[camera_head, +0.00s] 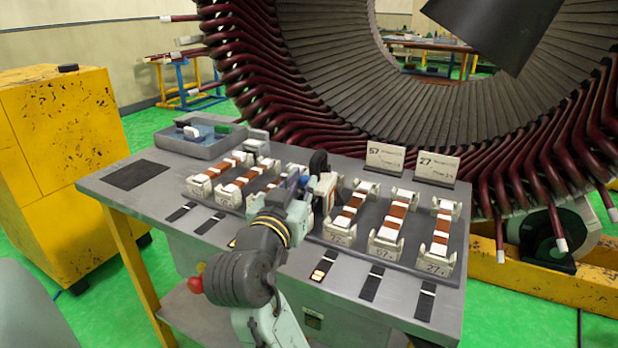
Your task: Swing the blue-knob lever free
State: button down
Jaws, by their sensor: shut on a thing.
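My gripper (318,188) is over the middle of the grey workbench, among the clamp fixtures. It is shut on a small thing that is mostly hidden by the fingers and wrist. A small blue patch (304,181) shows at the gripper. I cannot tell whether it is the lever's blue knob or part of the gripper. The lever's arm cannot be made out. A dark round part (318,163) stands just behind the gripper. The fixture under the gripper is largely covered by my arm.
Pale fixtures with copper-coloured bars stand left (233,181) and right (391,228) of my gripper. Two number signs (385,157) stand at the back edge. A grey tray (205,140) is at the back left. The large stator (420,120) rises close behind the bench (140,200).

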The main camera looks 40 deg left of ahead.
jog(key=m+h, duration=0.2)
jog(key=h, duration=0.1)
jog(key=s+a+m+t+h, duration=0.1)
jog(key=h, duration=0.1)
jog(key=a+m+h, duration=0.1)
jog(key=m+h, duration=0.1)
jog(key=h, duration=0.1)
jog(key=shift+s+a+m+h, duration=0.2)
jog(key=shift+s+m+h, duration=0.1)
jog(key=shift+s, duration=0.1)
jog(key=shift+s+a+m+g+h+b, duration=0.1)
jog(key=shift+a+m+g+h, duration=0.15)
jog(key=shift+m+h, duration=0.6)
jog(key=shift+a+m+g+h+b, duration=0.15)
jog(key=shift+a+m+h, duration=0.25)
jog(key=shift+h, duration=0.75)
jog(key=shift+s+a+m+g+h+b, duration=0.1)
jog(key=shift+a+m+g+h, duration=0.1)
jog(key=shift+m+h, duration=0.7)
jog(key=c, duration=1.5)
grip_release()
jog(key=shift+o, duration=0.2)
jog(key=shift+a, duration=0.1)
jog(key=v, duration=1.2)
